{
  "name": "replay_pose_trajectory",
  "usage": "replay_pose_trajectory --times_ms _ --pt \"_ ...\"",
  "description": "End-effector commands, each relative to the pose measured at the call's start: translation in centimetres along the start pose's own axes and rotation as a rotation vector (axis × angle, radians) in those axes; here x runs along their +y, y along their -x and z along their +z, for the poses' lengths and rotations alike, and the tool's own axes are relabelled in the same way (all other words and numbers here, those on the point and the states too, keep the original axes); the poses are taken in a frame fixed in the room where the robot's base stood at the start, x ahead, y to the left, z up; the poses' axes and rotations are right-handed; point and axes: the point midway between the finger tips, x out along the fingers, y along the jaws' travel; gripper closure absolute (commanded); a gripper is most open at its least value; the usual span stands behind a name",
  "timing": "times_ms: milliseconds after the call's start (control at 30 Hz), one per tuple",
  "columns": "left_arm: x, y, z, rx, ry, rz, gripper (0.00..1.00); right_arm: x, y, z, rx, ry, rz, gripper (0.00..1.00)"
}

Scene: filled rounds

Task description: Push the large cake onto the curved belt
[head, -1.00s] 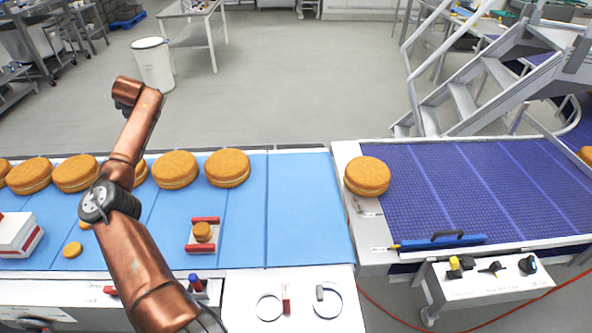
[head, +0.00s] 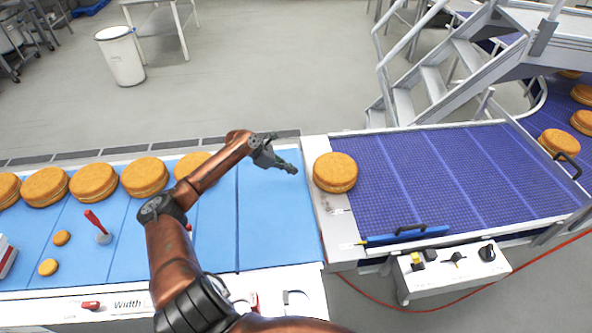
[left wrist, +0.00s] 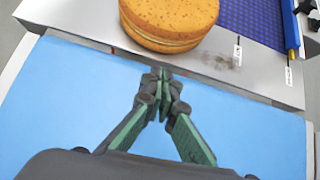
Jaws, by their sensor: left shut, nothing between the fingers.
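A large round filled cake (head: 335,172) sits on the metal transfer plate (head: 334,222) between the blue belt and the purple curved belt (head: 440,175); its right side reaches the purple belt's edge. My left gripper (head: 293,169) is shut and empty, just left of the cake, with a small gap in the head view. In the left wrist view the shut fingertips (left wrist: 160,72) point at the near side of the cake (left wrist: 170,22). Whether they touch it, I cannot tell. My right gripper is not in view.
Several large cakes (head: 92,183) stand in a row on the blue belt (head: 280,225), with small cakes (head: 61,238) and a red-handled tool (head: 97,226) nearby. A blue bar with a black handle (head: 408,235) lies along the purple belt's front edge. The middle of the purple belt is clear.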

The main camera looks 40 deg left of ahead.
Motion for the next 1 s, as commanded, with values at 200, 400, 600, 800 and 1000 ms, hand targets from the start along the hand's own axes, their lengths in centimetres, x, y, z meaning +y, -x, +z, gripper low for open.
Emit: replay_pose_trajectory --times_ms 200,400,600,800,1000 --pt "-0.1 -4.4 0.5 -0.001 -0.006 -0.005 1.0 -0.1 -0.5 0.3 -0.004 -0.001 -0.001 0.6" --pt "0.0 -7.3 0.3 0.0 -0.004 -0.002 1.0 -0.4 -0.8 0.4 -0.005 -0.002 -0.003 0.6" --pt "0.1 -8.6 0.1 0.001 -0.004 0.0 1.0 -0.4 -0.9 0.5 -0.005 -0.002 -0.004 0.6" --pt "0.1 -8.7 0.1 0.001 -0.003 0.001 1.0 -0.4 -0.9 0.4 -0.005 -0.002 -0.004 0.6" --pt "0.1 -8.6 0.1 0.0 -0.003 0.002 1.0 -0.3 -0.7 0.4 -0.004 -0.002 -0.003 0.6"
